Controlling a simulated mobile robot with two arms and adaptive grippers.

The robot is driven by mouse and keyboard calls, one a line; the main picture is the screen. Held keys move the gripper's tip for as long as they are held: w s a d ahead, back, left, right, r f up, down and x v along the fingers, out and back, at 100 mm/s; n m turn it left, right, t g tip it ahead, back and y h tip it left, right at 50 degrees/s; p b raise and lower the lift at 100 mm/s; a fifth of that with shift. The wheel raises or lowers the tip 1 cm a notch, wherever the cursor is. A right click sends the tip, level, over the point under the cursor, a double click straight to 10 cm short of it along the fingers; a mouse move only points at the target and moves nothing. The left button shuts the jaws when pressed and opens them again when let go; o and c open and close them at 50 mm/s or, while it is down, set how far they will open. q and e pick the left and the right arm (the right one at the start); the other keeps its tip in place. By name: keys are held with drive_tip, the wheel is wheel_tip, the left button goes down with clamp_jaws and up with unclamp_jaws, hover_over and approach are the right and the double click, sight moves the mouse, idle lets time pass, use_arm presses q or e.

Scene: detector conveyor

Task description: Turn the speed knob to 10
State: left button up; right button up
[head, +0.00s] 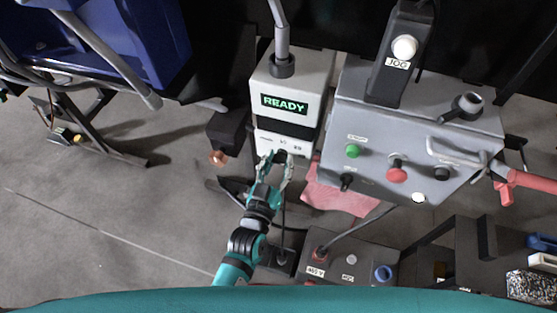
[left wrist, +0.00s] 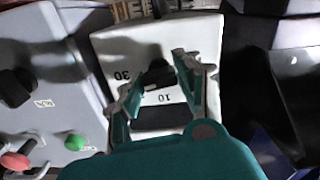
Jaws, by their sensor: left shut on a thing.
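The speed knob is a small black knob (head: 281,154) low on the front of a white box (head: 268,80). The box's green display reads READY. In the left wrist view the knob (left wrist: 157,72) lies between the fingers, with the printed marks 30 to its left and 10 below it. My left gripper (head: 274,159) is at the knob and shut on it; its fingers (left wrist: 160,72) stand on either side. The gripper partly covers the knob in the head view, and its pointer direction cannot be told. My right gripper is in neither view.
A grey control box (head: 345,120) with a green button (head: 352,151), a red button (head: 397,174) and black knobs stands just right of the white box. A pink cloth (head: 335,198) lies below it. A blue bin (head: 150,40) is at upper left; the floor at left is mostly clear.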

use_arm(q)
drive_tip(key=n+p, duration=0.1)
drive_tip(key=n, duration=0.2)
drive_tip(key=shift+n, duration=0.3)
drive_tip(key=n+p, duration=0.1)
drive_tip(key=n, duration=0.2)
drive_tip(key=shift+n, duration=0.3)
drive_tip(key=n, duration=0.4)
drive_tip(key=shift+n, duration=0.3)
drive_tip(key=n, duration=0.3)
drive_tip(key=shift+f+n+b, duration=0.1)
drive_tip(key=shift+n+b, duration=0.3)
drive_tip(key=shift+n, duration=0.4)
drive_tip(key=o, duration=1.1)
